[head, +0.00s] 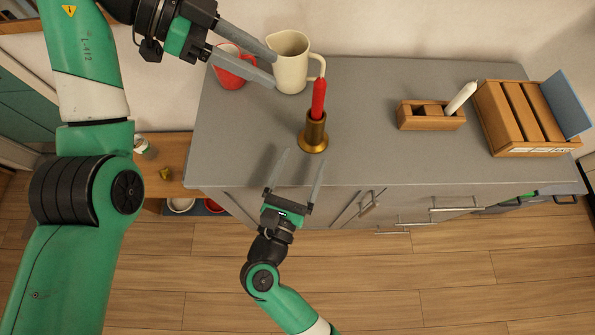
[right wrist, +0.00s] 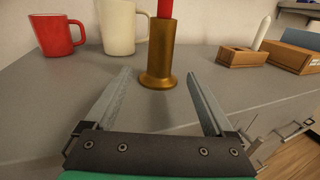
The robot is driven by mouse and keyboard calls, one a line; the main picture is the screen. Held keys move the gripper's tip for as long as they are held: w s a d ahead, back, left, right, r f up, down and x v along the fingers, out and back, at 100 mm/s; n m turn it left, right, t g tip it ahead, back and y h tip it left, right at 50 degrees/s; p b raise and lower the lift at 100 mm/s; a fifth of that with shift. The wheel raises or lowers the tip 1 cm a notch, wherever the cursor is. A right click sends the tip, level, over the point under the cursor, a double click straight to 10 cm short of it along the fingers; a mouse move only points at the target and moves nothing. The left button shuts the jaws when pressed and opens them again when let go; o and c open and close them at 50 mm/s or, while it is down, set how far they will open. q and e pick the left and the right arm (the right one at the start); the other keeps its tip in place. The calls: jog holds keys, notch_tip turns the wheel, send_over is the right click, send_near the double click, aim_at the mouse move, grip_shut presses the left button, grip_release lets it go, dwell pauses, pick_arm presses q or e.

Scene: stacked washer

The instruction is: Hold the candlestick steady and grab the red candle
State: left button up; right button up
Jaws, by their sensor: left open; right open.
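The brass candlestick (head: 313,135) stands upright on the grey counter near its front edge. The red candle (head: 318,98) stands in its top. In the right wrist view the candlestick (right wrist: 160,55) is just beyond the fingertips, centred between them, and only the lower part of the candle (right wrist: 165,9) shows. My right gripper (head: 298,155) is open and empty at the counter's front edge, in front of the candlestick's base. My left gripper (head: 272,68) is open and empty, up and left of the candle, with its fingers over the mugs.
A cream jug (head: 291,72) and a red mug (head: 232,72) stand behind and left of the candlestick. To the right are a small wooden holder (head: 431,117) with a white candle (head: 461,97) and a wooden box (head: 520,118). The counter (head: 365,140) between is clear.

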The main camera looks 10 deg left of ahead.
aim_at(311, 139)
jog(key=x, duration=0.9)
jog(key=shift+w, duration=0.1)
grip_shut()
pick_arm(q)
jog(key=shift+o, duration=1)
